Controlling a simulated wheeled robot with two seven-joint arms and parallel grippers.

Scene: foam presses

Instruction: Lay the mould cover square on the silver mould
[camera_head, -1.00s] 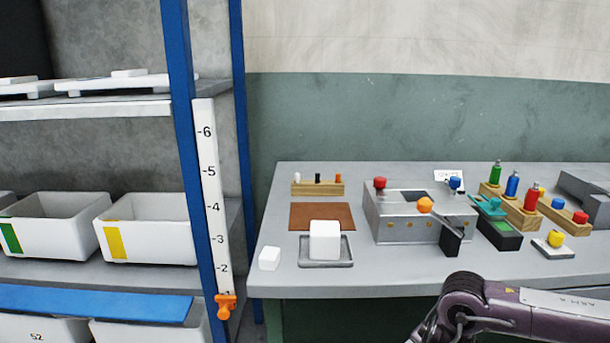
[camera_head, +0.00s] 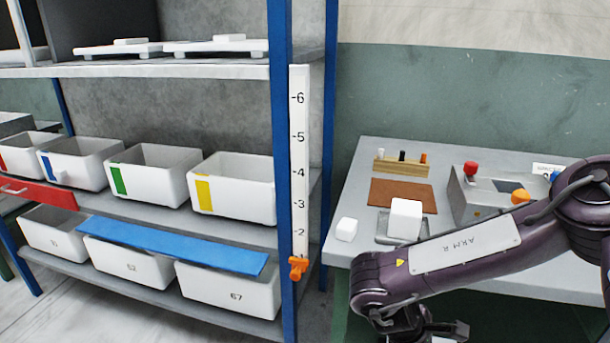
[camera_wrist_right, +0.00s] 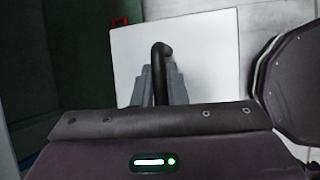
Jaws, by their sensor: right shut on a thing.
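A flat white plate (camera_wrist_right: 205,40) with a dark upright handle (camera_wrist_right: 159,70), apparently the mould cover, shows in the right wrist view. My right gripper (camera_wrist_right: 160,88) is shut on the handle, and its grey fingers lie on both sides of it. In the head view my right arm reaches across in front of the bench, and its wrist runs off the bottom edge; the plate is hidden there. A silver metal box (camera_head: 462,203) stands on the bench, partly behind my arm. I cannot tell if it is the silver mould. My left gripper is not in view.
The grey bench (camera_head: 362,158) also bears a white block on a tray (camera_head: 383,238), a small white cube (camera_head: 346,229) and a brown mat (camera_head: 401,194). A blue-posted shelf (camera_head: 281,150) with white bins (camera_head: 153,185) stands left. Floor shows at the lower left.

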